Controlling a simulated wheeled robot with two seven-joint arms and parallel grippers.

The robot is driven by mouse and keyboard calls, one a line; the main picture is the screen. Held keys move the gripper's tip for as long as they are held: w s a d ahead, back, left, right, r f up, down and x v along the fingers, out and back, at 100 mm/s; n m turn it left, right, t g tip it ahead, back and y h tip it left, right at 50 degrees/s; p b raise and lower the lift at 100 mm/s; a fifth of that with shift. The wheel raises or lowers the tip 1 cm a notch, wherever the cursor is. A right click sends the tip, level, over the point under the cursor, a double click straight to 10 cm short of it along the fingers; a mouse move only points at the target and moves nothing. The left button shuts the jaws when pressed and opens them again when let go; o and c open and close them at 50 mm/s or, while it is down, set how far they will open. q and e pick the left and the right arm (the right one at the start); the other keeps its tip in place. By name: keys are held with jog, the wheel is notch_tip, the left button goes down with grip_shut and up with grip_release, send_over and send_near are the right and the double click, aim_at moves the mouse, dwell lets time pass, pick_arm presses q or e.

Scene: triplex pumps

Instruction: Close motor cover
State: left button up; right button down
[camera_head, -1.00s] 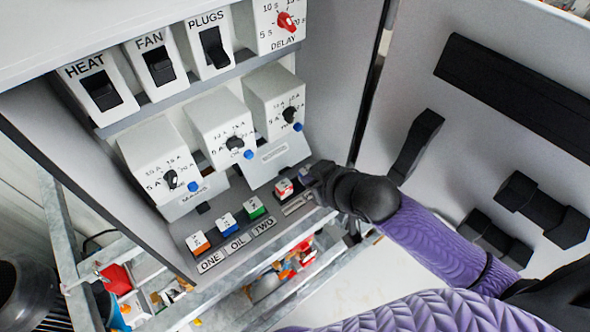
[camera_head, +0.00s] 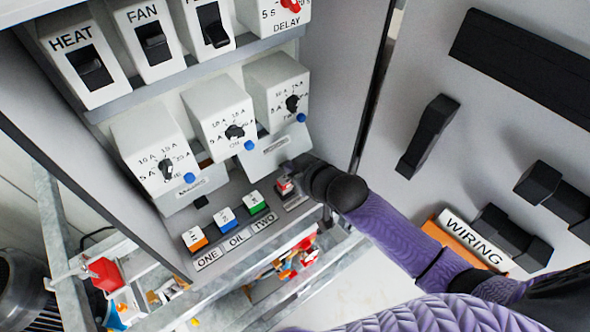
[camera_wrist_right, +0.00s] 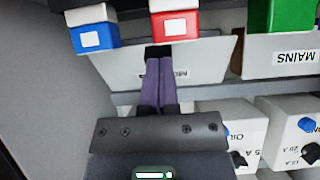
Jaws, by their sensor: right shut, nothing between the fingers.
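The panel has small flaps under the breaker boxes. The flap (camera_head: 262,163) under the right-hand box (camera_head: 275,85) is tilted outward, with a label too small to read in the head view. In the right wrist view, a pale flap (camera_wrist_right: 208,60) bears an upside-down label starting with M, partly hidden by my fingers. My right gripper (camera_head: 297,163) is at this flap's lower right corner, its fingertips mostly hidden in the head view. In the wrist view, the gripper (camera_wrist_right: 160,65) is shut and empty, in front of the flap; contact is unclear. My left gripper is out of view.
Close by is a red button (camera_head: 284,186), also in the wrist view (camera_wrist_right: 175,26) beside a blue button (camera_wrist_right: 93,36). Orange, blue and green buttons stand further left. Switches (camera_head: 92,72) line the upper row. A cabinet door (camera_head: 425,70) with black handles stands at right.

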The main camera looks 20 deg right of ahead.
jog(key=f+t+b, duration=0.1)
jog(key=b, duration=0.1)
jog(key=shift+w+a+f+t+y+b, duration=0.1)
jog(key=shift+w+f+t+y+b, duration=0.05)
jog(key=shift+f+t+y+b, duration=0.2)
jog(key=shift+r+t, duration=0.1)
jog(key=shift+t, duration=0.15)
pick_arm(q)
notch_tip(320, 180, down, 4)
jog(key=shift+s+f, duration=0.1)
pick_arm(e)
jog(key=shift+r, duration=0.2)
jog(key=shift+r, duration=0.1)
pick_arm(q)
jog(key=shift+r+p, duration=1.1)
pick_arm(e)
jog(key=shift+r, duration=0.8)
